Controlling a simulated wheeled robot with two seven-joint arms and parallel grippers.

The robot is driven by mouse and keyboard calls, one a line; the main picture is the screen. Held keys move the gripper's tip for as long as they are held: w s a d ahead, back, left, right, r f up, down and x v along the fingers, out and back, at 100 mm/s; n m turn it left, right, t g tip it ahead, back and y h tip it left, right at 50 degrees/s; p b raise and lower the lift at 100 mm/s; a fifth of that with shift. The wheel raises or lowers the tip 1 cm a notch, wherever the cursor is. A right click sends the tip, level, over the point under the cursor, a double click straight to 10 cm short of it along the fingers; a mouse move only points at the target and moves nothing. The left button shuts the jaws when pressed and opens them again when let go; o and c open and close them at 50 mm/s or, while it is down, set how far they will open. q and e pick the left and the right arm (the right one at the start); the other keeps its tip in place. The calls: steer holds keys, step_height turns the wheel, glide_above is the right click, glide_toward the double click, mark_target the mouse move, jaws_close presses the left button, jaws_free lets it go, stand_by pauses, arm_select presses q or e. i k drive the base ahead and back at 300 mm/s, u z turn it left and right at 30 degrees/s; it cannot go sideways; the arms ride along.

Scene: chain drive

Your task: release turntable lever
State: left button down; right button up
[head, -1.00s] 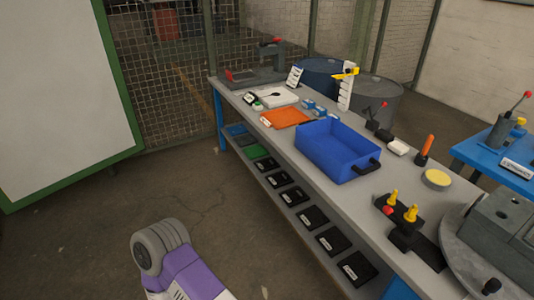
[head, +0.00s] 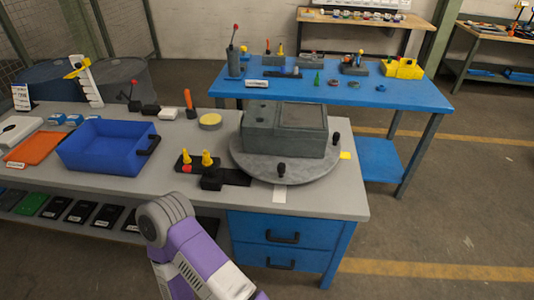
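The round grey turntable (head: 246,163) sits on the right end of the grey workbench. A grey block-shaped housing (head: 285,130) stands on it. Black knobs stand at its rim, one at the front (head: 281,169) and one at the right (head: 336,139). A black fixture (head: 211,181) with two yellow pegs and a red knob lies left of the turntable and partly against its edge. I cannot tell which of these parts is the lever. A purple and grey arm link of mine shows at the bottom, but neither gripper is in view.
A blue bin (head: 96,168), an orange tray (head: 31,147) and a yellow disc (head: 210,121) are on the workbench (head: 330,203). Blue drawers (head: 284,237) are below its right end. A blue table (head: 337,95) with small parts stands behind. The floor at right is clear.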

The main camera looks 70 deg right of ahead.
mark_target(211, 171)
steer(key=z, duration=2.25)
steer(key=i, duration=0.25)
